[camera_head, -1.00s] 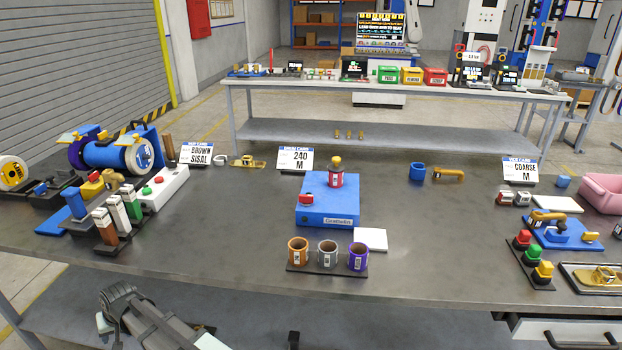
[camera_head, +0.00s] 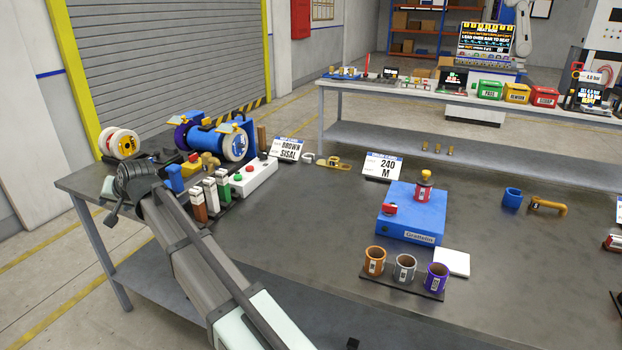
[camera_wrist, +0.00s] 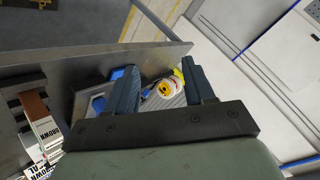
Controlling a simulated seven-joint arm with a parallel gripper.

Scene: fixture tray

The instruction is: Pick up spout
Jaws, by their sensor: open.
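An ochre bent pipe (camera_head: 547,206), which looks like the spout, lies on the table at the right of the head view, beside a blue cup (camera_head: 512,197). My gripper (camera_wrist: 160,85) is open and empty, far from it. In the head view my gripper is over the table's left end, near the blue spool machine, its fingers hard to make out. The wrist view does not show the ochre pipe.
Bare table lies between the button box and the scale.

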